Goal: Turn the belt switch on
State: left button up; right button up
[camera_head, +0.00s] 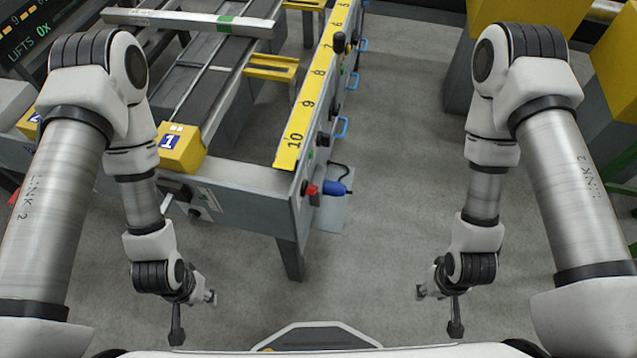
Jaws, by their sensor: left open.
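The runout table (245,208) stands left of centre, with its near end facing me. On its right side near that end are a red control (312,193) and small dark and green fittings. A lever-like handle sits at the left of the near end panel (168,203). Which of these is the belt switch, and its position, I cannot tell at this size. My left gripper (195,312) is open and empty, low in front of the table and apart from it. My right gripper (438,310) looks open and empty, over bare floor right of the table.
A blue plug-like part (335,188) with a dark cable sticks out beside the red control. A yellow numbered scale (309,103) runs along the table's top, and a yellow block marked 1 (182,149) sits at its near-left. The floor (400,180) between table and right arm is clear.

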aim_at(307, 189)
jog(key=i+l+u, duration=0.1)
jog(key=l+u, duration=0.2)
jog(key=l, duration=0.65)
jog(key=l+u, duration=0.25)
jog(key=l, duration=0.7)
jog(key=k+l+u, duration=0.15)
jog(key=l+u, duration=0.15)
jog(key=l, duration=0.65)
